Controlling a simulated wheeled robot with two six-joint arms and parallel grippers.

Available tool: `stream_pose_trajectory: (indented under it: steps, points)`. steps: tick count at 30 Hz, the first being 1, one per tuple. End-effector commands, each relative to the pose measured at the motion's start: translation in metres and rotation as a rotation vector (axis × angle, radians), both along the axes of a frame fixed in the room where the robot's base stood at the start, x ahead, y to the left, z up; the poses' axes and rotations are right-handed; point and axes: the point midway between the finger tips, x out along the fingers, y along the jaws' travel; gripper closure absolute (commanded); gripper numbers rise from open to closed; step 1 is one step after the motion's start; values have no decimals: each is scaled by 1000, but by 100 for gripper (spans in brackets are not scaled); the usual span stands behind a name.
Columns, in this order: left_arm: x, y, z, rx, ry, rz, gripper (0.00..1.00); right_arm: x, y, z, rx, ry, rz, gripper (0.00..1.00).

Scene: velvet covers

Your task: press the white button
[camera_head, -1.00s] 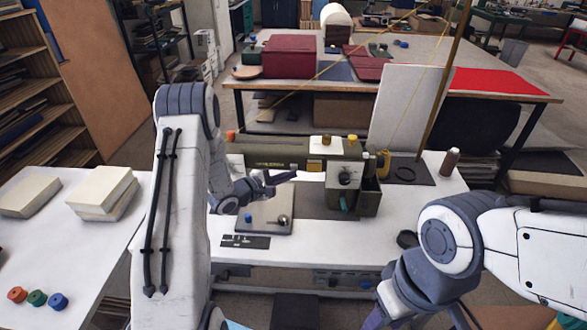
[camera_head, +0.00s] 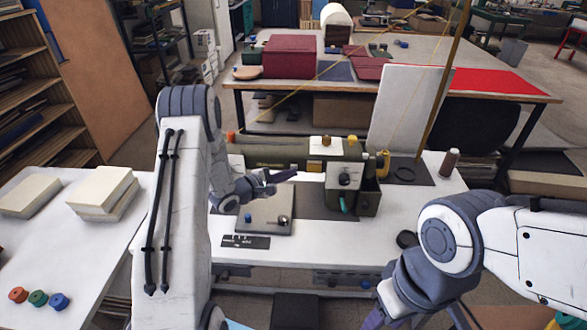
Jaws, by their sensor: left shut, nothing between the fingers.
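A green sewing machine (camera_head: 270,155) stands on the white table. My left gripper (camera_head: 290,175) is shut and empty. It points right, in front of the machine body, and looks a little apart from the pale patch. The round dial (camera_head: 345,179) is on the machine's right end. My right arm comes in at the lower right, and its fingers are not clearly seen.
A grey plate (camera_head: 265,222) with a small blue knob lies below my left gripper. A dark spool (camera_head: 449,162) stands at the table's right. A tall white board (camera_head: 408,105) rises behind the machine. Cream blocks (camera_head: 102,191) lie on the left table.

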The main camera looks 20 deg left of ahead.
Motion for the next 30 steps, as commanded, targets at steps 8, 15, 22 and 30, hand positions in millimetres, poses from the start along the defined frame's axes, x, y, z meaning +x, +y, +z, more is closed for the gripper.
stream_pose_trajectory:
  steps: [8, 15, 22, 30]
  points:
    - [0, 0, 0, 0, 0, 0, 100, 0, 0, 0, 0, 0, 0, 50]
    - [3, 1, 0, -1, 1, 0, 100, 0, 0, 0, 0, 0, 0, 50]
    - [3, 1, 0, -1, 1, 0, 100, 0, 0, 1, 0, 0, 0, 50]
    - [-8, -2, 1, -1, 2, 1, 100, 0, 0, 8, 0, 0, 0, 50]
